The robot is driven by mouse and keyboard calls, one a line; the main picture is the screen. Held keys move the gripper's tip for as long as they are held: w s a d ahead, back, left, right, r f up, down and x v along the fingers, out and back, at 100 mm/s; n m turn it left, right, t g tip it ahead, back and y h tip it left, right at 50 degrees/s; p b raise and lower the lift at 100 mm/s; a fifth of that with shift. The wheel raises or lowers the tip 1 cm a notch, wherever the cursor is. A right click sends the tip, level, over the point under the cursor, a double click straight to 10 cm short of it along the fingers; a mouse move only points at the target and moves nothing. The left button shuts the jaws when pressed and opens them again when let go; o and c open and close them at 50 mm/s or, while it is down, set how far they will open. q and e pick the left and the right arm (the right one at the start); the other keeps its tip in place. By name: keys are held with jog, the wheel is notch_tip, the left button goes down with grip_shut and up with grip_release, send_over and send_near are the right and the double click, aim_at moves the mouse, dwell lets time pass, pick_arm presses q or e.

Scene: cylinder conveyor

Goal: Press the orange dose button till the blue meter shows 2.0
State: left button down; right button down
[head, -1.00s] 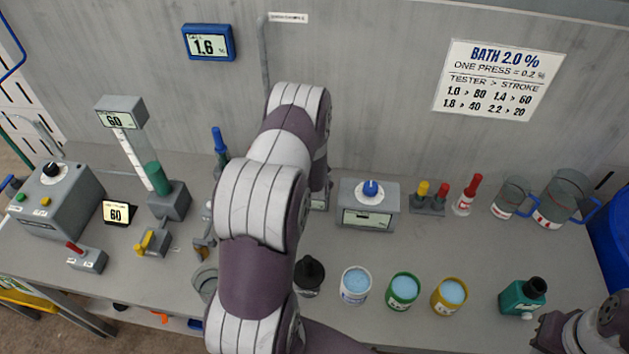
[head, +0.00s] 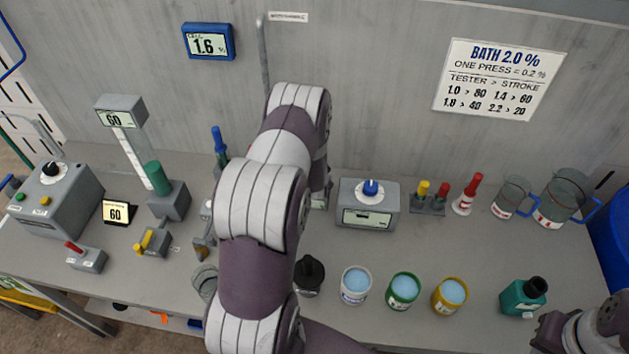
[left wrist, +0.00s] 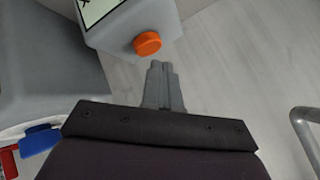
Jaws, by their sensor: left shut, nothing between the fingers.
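The orange dose button (left wrist: 147,43) shows in the left wrist view on the front of a grey box (left wrist: 112,28). My left gripper (left wrist: 161,66) is shut and empty, with its fingertips just below and right of the button; a small gap seems to lie between them. In the head view my left arm hides both the button and the left gripper. The blue meter (head: 208,42) on the back wall reads 1.6 %. My right arm shows only at the lower right corner of the head view, and its fingers cannot be made out.
A sign (head: 499,78) on the wall reads bath 2.0 %, one press = 0.2 %. A grey box with a blue knob (head: 370,188) stands right of my left arm. Several cups, including a green one (head: 403,291), line the front. A teal bottle (head: 523,297) stands at right.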

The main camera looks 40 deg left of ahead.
pick_arm(q)
jog(key=shift+f, duration=0.3)
jog(key=shift+f+b, duration=0.55)
dwell(0.5)
jog(key=shift+r, duration=0.15)
jog(key=shift+r+p, duration=0.7)
jog(key=shift+r, duration=0.15)
notch_tip(320, 180, up, 5)
jog(key=p, duration=0.4)
dwell(0.3)
dwell(0.5)
